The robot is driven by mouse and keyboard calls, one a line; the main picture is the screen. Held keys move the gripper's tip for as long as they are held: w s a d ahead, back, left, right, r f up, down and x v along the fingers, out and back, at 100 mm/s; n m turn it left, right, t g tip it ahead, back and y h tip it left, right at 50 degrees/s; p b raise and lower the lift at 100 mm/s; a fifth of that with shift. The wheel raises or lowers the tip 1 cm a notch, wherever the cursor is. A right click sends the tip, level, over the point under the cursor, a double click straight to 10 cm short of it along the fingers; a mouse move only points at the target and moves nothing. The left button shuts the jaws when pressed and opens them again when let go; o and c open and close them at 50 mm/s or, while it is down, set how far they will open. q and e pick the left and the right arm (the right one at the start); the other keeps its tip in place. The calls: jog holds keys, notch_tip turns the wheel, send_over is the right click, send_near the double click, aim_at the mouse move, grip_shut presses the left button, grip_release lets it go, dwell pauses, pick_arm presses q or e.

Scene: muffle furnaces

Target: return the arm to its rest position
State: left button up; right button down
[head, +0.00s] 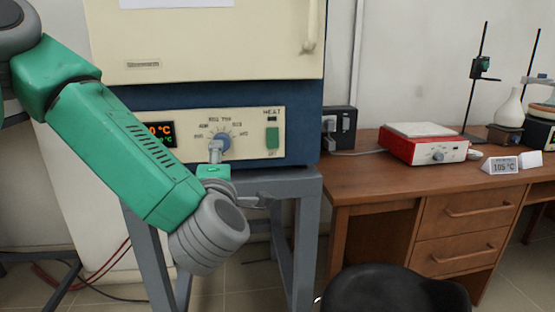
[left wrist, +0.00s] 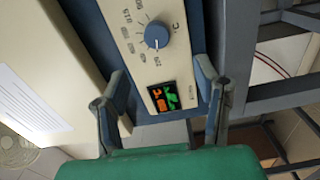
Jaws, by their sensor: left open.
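My left arm (head: 120,145) is green and grey, comes in from the left and bends down in front of the muffle furnace (head: 205,45). My left gripper (head: 216,150) is in front of the control panel, close to the blue temperature dial (head: 225,142). In the left wrist view, the fingers of the left gripper (left wrist: 157,88) are spread with nothing between them. The dial also shows there (left wrist: 156,34), beyond the fingertips and apart from them. The lit display (head: 160,134) is partly hidden by my arm in the head view. My right gripper is not in view.
A grey metal stand (head: 305,215) carries the furnace. A black stool (head: 390,290) stands at the front. A green switch (head: 272,138) is right of the dial.

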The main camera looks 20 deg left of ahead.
pick_arm(q)
jog(key=s+d+f+m+g+h+p, duration=0.1)
jog(key=s+d+f+m+g+h, duration=0.15)
jog(key=f+m, duration=0.4)
jog(key=s+d+f+m+g+h+p, duration=0.1)
jog(key=s+d+f+m+h, duration=0.15)
jog(key=f, duration=0.75)
jog(key=s+d+f+m+g+h+p, duration=0.1)
jog(key=d+f+m+h, duration=0.1)
jog(key=f+m+h, duration=0.45)
jog(key=s+a+f+m+g, duration=0.1)
jog(key=s+f+m+g, duration=0.2)
jog(key=s+f, duration=0.2)
jog(key=s+a+f+m+g+y+p, duration=0.1)
jog(key=s+f+m+g, duration=0.2)
jog(key=s, duration=0.7)
jog(key=s+a+f+m+g+y+p, duration=0.1)
jog(key=s+f+m+g, duration=0.2)
jog(key=s+f, duration=0.4)
jog(key=shift+s+a+f+g, duration=0.25)
jog(key=shift+s+g, duration=0.3)
jog(key=shift+s, duration=0.2)
jog(key=shift+w, duration=0.1)
